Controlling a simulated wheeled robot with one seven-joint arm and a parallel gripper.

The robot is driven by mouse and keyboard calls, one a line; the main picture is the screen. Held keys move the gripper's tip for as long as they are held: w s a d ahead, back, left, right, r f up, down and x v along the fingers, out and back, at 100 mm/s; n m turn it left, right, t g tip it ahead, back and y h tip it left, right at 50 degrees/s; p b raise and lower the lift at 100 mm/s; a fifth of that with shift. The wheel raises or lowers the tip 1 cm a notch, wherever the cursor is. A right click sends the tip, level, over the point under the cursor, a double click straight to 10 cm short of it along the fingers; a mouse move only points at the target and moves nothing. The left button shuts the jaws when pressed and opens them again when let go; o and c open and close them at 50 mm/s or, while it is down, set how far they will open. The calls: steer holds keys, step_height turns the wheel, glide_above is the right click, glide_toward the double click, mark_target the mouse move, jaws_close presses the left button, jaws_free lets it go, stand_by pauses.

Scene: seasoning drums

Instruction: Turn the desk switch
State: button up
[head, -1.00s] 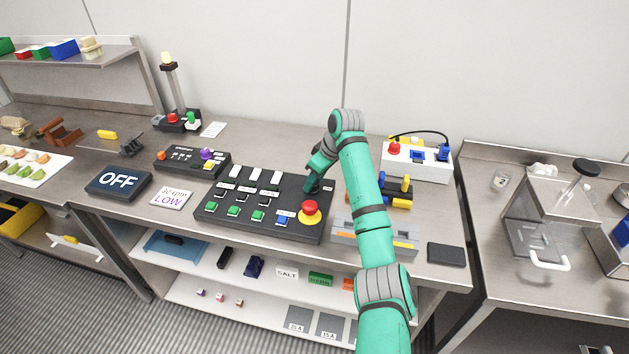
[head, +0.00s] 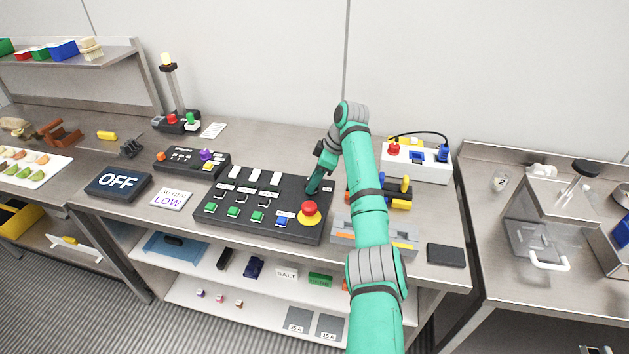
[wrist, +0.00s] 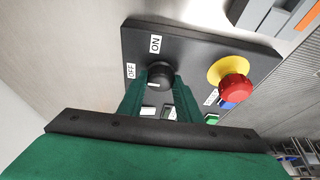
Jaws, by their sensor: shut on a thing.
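The desk switch is a round black knob (wrist: 160,74) on the black control panel (head: 215,217), between labels reading OFF and ON in the wrist view. My gripper (wrist: 161,82) is shut on this knob, with one green finger on each side of it. A light mark shows on the knob, pointing down between the fingers in that view. In the head view my gripper (head: 313,187) reaches down onto the panel's back right corner and hides the knob.
A red mushroom button (head: 309,208) on a yellow base sits just in front of the knob. Green buttons (head: 233,211) and white tiles line the panel. A white box (head: 430,164) with a cable stands behind right.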

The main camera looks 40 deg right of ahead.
steer(key=shift+w+r, duration=0.15)
steer(key=shift+r, duration=0.05)
steer(key=o, duration=1)
steer(key=shift+f, duration=0.1)
steer(key=shift+o, duration=0.2)
steer(key=v, duration=1)
steer(key=shift+s+r, duration=0.2)
steer(key=shift+r, duration=0.2)
